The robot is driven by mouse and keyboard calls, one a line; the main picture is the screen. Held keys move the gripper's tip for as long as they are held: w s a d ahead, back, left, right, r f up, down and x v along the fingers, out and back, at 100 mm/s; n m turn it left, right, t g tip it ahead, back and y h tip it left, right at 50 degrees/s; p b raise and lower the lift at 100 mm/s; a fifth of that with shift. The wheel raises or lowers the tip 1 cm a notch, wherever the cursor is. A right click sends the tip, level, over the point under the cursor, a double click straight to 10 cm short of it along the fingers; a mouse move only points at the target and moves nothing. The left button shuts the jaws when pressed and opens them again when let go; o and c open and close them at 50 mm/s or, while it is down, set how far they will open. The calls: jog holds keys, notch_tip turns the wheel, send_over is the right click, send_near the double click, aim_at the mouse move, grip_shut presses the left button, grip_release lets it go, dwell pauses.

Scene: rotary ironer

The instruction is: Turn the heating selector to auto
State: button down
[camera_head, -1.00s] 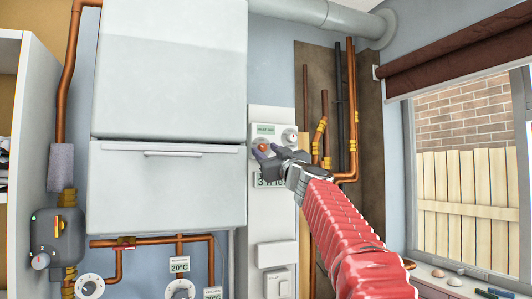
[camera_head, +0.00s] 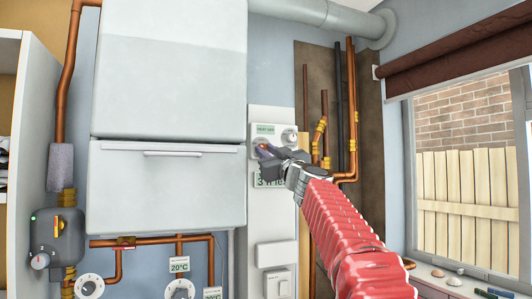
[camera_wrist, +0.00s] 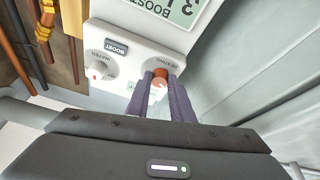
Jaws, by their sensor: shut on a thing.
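The white heating controller (camera_head: 287,128) is on the wall panel right of the boiler. Its heating selector (camera_wrist: 160,73) shows as an orange-red piece between my fingertips in the wrist view, where the picture is upside down. My gripper (camera_head: 263,149) is shut on the selector, with one grey finger on each side of it; it also shows in the wrist view (camera_wrist: 161,84). The fingers hide most of the dial and its markings, so I cannot read which setting it points to. The water dial (camera_wrist: 97,65) with a red mark is beside it.
A boost button (camera_wrist: 116,47) sits between the dials. A lower sign (camera_head: 268,180) is partly covered by my gripper. The boiler (camera_head: 168,190) stands close on the left; copper pipes (camera_head: 352,110) run on the right.

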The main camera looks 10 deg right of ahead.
jog(key=shift+a+m+h, duration=0.1)
jog(key=shift+m+h, duration=0.3)
jog(key=shift+s+a+m+t+h, duration=0.15)
jog(key=shift+m+h, duration=0.6)
jog(key=shift+m, duration=0.75)
jog(key=shift+w+a+m+t+h, duration=0.15)
jog(key=shift+m+h, duration=0.6)
jog(key=shift+m, duration=0.75)
jog(key=shift+s+d+m+h, duration=0.1)
jog(key=shift+m+h, duration=0.3)
jog(key=shift+m, duration=0.5)
jog(key=c, duration=1.6)
grip_release()
jog(key=shift+o, duration=0.2)
jog(key=shift+s+f, duration=0.25)
jog(key=shift+s, duration=0.35)
